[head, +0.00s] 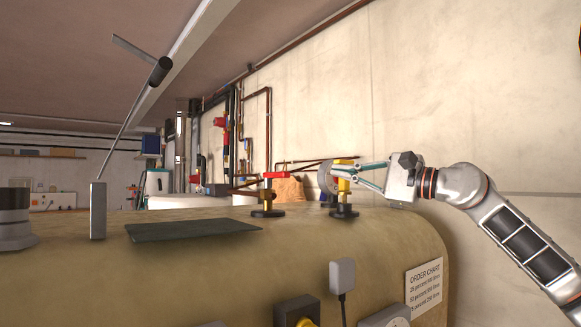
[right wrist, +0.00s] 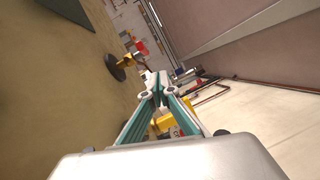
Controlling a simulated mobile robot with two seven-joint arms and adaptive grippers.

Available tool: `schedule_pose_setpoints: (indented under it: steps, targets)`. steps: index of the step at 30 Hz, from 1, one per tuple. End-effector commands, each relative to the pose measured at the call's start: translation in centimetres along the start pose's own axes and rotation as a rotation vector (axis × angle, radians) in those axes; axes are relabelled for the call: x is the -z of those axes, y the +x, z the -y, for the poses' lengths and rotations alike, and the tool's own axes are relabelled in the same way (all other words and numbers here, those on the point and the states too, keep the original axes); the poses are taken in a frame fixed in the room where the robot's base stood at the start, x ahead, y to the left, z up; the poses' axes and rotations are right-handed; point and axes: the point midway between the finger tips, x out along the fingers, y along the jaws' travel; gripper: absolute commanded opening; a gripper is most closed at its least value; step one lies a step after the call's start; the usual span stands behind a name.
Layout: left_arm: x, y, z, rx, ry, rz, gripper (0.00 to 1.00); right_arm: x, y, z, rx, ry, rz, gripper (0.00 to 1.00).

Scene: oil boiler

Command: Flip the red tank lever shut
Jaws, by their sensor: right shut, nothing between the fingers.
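The red tank lever (head: 276,175) sits on top of a yellow valve stem (head: 269,195) with a dark round base, on top of the tan tank (head: 200,270). It lies about level. In the right wrist view, the red lever (right wrist: 142,47) shows small beyond the fingertips. My right gripper (head: 335,173) reaches in from the right, beside the second valve with a yellow handle (head: 344,187), right of the red lever. Its fingers are shut and empty in the right wrist view (right wrist: 157,82), apart from the red lever. Whether they touch the yellow valve is unclear. My left gripper is not in view.
A dark flat plate (head: 190,230) lies on the tank at left of the valves. A grey box with a cable (head: 342,276) and an order chart (head: 424,284) are on the tank's front. The beige wall (head: 450,90) stands behind my right arm.

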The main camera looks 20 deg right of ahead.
Motion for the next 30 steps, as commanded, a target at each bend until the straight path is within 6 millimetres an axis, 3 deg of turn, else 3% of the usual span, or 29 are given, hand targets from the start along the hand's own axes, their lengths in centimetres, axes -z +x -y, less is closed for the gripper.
schedule_pose_setpoints:
  steps: [6,20,23,30]
  targets:
    - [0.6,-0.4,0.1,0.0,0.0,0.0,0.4,1.0,0.1,-0.3,-0.118,-0.238,-0.096,0.0]
    - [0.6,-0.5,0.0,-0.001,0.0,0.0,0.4,1.2,0.4,-0.5,-0.131,-0.257,-0.104,0.0]
    - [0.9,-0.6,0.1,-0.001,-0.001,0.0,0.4,1.3,1.3,-0.5,-0.131,-0.255,-0.103,0.0]
    - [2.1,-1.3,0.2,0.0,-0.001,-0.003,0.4,1.6,5.5,-0.9,-0.131,-0.254,-0.101,0.0]
